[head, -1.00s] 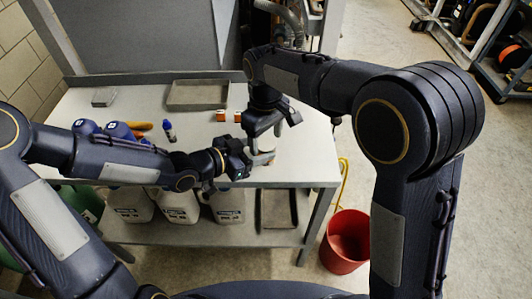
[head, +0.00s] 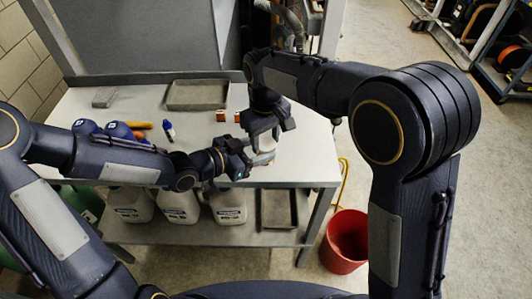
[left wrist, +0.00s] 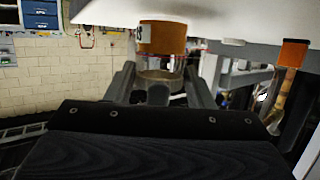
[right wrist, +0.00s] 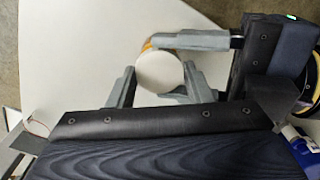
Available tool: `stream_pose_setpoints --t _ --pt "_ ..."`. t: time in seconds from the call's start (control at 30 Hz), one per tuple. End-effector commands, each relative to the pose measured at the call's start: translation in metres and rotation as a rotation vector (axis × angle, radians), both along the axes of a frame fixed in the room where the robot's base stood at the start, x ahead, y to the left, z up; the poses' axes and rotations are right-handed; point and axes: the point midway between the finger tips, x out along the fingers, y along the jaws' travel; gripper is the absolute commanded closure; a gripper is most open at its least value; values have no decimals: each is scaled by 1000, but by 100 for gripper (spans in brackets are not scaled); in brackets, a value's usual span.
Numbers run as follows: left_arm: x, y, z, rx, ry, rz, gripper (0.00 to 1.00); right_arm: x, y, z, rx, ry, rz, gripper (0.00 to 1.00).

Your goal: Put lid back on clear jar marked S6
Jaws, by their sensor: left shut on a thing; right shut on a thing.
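My left gripper (head: 255,160) is shut on the clear jar (left wrist: 162,62) near the table's front right corner. The jar has an orange band (left wrist: 162,37), and its body sits between the left fingers in the left wrist view. My right gripper (head: 268,138) is directly above, shut on a round white lid (right wrist: 160,72). In the right wrist view the lid is between the right fingertips, over the jar, with a bit of orange showing beside it. I cannot tell whether the lid touches the rim. The S6 mark is not readable.
Two small orange-marked jars (head: 221,116) (head: 237,117) stand behind on the white table (head: 305,168). A grey tray (head: 197,94), a small blue-capped bottle (head: 169,130) and blue-topped containers are farther left. White jugs (head: 180,204) stand on the lower shelf, and a red bucket (head: 345,240) on the floor.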

Motion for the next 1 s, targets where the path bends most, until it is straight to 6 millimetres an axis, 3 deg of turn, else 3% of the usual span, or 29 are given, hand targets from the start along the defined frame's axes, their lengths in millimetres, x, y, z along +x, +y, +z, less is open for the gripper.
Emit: stream_pose_setpoints --t 0.1,0.13,0.3,0.67,0.77,1.0 --pt "0 0 0 0 1 0 100 1 -1 0 -1 -2 5 82" --pt "0 0 0 0 1 0 100 1 -1 0 -1 -2 5 52" --pt "0 0 0 0 1 0 100 1 -1 0 -1 -2 7 30" --pt "0 0 0 0 1 0 100 1 0 5 0 -2 8 29" --pt "0 0 0 0 1 0 100 1 0 18 1 -4 8 29" --pt "0 0 0 0 1 0 100 2 0 70 3 -6 8 29"
